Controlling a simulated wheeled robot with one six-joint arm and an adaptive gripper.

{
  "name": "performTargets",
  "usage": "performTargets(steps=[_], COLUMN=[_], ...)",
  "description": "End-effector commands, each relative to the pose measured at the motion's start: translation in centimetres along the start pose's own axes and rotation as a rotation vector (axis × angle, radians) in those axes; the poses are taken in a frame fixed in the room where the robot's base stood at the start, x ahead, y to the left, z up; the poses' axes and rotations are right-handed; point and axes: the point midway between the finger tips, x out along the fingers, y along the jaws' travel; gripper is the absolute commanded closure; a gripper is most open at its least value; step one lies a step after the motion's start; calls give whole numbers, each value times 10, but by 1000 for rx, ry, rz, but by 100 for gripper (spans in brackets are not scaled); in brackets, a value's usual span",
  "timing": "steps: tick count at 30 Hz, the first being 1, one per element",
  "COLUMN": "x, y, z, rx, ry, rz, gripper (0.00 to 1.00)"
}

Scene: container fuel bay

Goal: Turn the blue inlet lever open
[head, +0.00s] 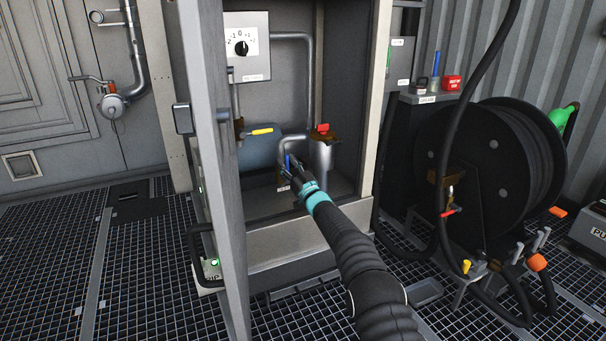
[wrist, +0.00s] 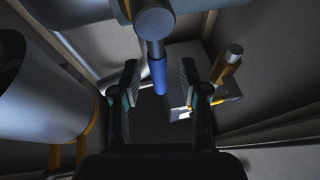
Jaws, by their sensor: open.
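The blue inlet lever (head: 287,161) is low inside the open cabinet, beside a bent grey pipe. In the wrist view the blue lever (wrist: 159,76) hangs from a round metal stem, with its tip near the gap between my fingers. My gripper (head: 292,176) reaches into the cabinet at the lever. In the wrist view my gripper (wrist: 160,96) is open, one finger on each side of the lever, with visible space on both sides. I cannot tell how deep the lever sits between the fingers.
The cabinet door (head: 215,150) stands open left of my arm. A yellow lever (head: 262,131) and a red lever (head: 322,128) are above the blue one. A grey cylinder (wrist: 42,100) is close on the left in the wrist view. A hose reel (head: 490,165) stands right of the cabinet.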

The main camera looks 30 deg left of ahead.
Motion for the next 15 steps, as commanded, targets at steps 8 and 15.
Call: performTargets(steps=[8, 15], x=[-19, -41], y=[1, 0], z=[-7, -16], rx=[1, -1], ry=[-1, -1], rz=[1, 1], gripper=[56, 56])
